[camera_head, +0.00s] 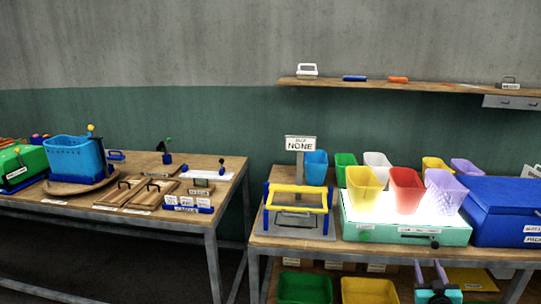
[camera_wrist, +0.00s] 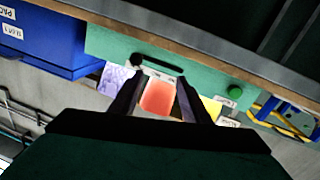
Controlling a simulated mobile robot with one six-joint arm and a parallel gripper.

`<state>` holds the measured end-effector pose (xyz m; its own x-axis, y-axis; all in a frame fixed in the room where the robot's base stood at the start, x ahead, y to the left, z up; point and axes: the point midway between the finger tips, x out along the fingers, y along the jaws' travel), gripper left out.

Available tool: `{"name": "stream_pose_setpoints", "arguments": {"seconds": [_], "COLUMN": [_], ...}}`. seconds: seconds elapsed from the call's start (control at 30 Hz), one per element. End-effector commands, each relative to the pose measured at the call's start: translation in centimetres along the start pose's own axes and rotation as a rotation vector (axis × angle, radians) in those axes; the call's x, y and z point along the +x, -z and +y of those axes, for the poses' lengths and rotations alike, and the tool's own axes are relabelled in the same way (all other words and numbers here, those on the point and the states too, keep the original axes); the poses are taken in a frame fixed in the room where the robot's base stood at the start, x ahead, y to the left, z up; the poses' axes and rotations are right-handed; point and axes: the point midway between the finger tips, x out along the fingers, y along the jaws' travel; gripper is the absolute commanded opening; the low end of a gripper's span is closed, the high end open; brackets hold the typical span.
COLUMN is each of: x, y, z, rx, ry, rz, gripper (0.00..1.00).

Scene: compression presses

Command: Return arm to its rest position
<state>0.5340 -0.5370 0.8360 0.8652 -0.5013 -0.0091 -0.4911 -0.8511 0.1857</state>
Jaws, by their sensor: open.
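My gripper (camera_wrist: 156,84) shows in the wrist view with two dark fingers apart. A red tub (camera_wrist: 158,98) shows in the gap between them, behind the fingers; nothing appears gripped. In the head view, a teal and black part of my arm end (camera_head: 437,290) is low at the bottom edge, in front of the right table. The red tub (camera_head: 405,190) stands on a lit panel on the teal box (camera_head: 372,232), between a yellow tub (camera_head: 363,190) and a purple tub (camera_head: 444,192).
A blue chest (camera_head: 505,212) stands right of the teal box. A yellow-handled blue frame (camera_head: 298,208) stands left of it. Green (camera_head: 304,289) and yellow (camera_head: 368,291) bins sit on the lower shelf. The left table holds a blue bucket (camera_head: 75,158). A gap separates the tables.

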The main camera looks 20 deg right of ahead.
Motion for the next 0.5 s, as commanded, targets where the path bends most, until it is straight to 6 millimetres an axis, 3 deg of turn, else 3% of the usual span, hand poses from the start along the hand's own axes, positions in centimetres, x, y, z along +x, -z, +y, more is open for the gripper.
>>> {"name": "stream_pose_setpoints", "arguments": {"seconds": [0.03,0.23,0.5], "x": [0.5,1.6,1.6], "y": [-0.2,-1.3,-3.2], "z": [-2.1,-10.0,-20.4], "rx": [0.003,0.016,0.059], "ry": [0.029,0.139,0.267], "rz": [-0.002,-0.015,-0.043], "gripper": [0.43,0.43,0.43]}}
